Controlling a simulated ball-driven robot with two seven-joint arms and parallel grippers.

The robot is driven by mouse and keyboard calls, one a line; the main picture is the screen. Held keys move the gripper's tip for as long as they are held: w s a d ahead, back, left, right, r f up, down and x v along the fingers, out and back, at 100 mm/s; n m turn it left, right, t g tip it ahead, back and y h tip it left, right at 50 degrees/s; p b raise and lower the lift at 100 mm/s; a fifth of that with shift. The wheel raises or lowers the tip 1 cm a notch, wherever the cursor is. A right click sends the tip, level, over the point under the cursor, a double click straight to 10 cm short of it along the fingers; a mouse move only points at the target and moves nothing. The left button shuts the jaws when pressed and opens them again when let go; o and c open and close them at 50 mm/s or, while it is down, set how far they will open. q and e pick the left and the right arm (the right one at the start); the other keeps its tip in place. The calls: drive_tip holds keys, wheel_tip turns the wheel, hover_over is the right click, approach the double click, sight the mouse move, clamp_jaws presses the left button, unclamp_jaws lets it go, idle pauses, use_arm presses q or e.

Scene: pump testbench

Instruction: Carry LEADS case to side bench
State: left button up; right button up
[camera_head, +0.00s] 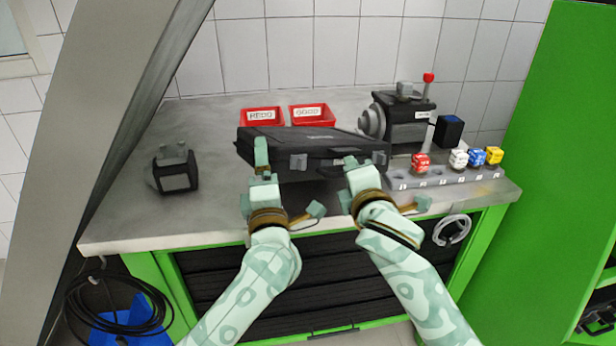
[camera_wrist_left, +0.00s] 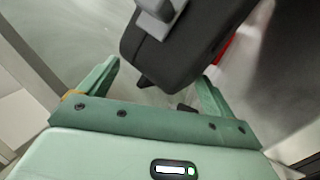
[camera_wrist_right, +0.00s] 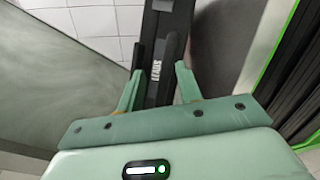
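The black LEADS case (camera_head: 320,145) is at the middle of the bench, its long front side with grey latches towards me. My left gripper (camera_head: 255,178) is at its left front. In the left wrist view its fingers (camera_wrist_left: 160,75) are wide apart, with a corner of the case (camera_wrist_left: 175,55) at the gap. My right gripper (camera_head: 348,182) is at the front right of the case. In the right wrist view its fingers (camera_wrist_right: 158,80) are closer together, with the dark part lettered LEADS (camera_wrist_right: 158,70) between them; contact is unclear. The case's underside is hidden.
Two red bins (camera_head: 262,116) stand behind the case. A pump with a red-knobbed lever (camera_head: 405,118) and a rack with coloured fittings (camera_head: 450,180) are at the right. A small dark block device (camera_head: 175,172) is at the left; bench surface around it is clear.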

use_arm(q)
drive_tip(key=shift+r, duration=0.15)
use_arm(e)
drive_tip(key=shift+r, duration=0.15)
drive_tip(key=o, duration=0.8)
use_arm(q)
drive_tip(key=v, duration=1.2)
use_arm(e)
drive_tip(key=v, duration=1.2)
